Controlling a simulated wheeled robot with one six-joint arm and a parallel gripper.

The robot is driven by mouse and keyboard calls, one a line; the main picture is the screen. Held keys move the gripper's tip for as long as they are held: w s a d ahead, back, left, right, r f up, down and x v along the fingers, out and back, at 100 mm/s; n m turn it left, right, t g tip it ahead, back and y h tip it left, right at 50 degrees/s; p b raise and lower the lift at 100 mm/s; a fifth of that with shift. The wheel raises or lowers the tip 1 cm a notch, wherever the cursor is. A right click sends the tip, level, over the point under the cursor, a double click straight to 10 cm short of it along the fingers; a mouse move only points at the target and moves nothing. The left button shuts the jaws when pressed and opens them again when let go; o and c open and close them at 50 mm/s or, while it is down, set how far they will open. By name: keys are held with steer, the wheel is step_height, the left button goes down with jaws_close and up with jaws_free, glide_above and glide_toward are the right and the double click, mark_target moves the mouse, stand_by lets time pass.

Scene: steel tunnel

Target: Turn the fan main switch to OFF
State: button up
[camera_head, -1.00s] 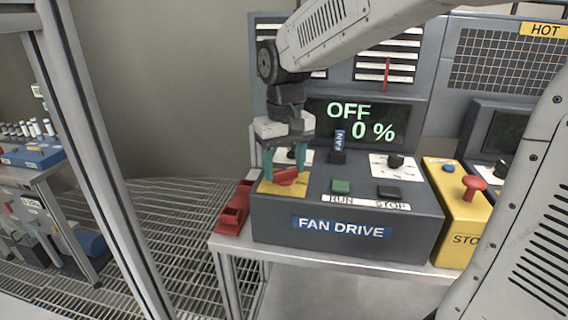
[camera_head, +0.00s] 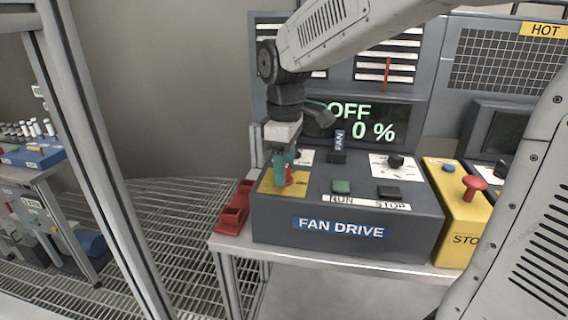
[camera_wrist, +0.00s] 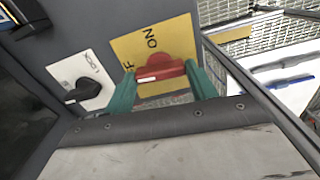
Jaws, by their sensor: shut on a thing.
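The fan main switch (camera_head: 297,177) is a red rotary handle on a yellow plate (camera_head: 268,186) at the left of the FAN DRIVE box. In the wrist view the red handle (camera_wrist: 165,72) lies across the picture. Its white mark is at its left end, toward a label of which only an "F" shows; "ON" is printed above the handle. My gripper (camera_head: 281,176) points down over the plate. Its green fingers (camera_wrist: 160,86) are shut on the red handle, one at each end. In the head view the fingers hide much of the handle.
The display (camera_head: 365,122) reads OFF and 0 %. A black LOCK knob (camera_wrist: 84,91) is near my gripper. A FAN-tagged lever (camera_head: 338,152), green RUN button (camera_head: 341,187), black STOP button (camera_head: 389,192) and yellow box with red mushroom button (camera_head: 473,185) stand to the right.

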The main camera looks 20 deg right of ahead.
steer(key=shift+w+r+n, duration=0.1)
steer(key=shift+n, duration=0.5)
steer(key=o, duration=1)
step_height(320, 180, up, 8)
steer(key=shift+f, duration=0.1)
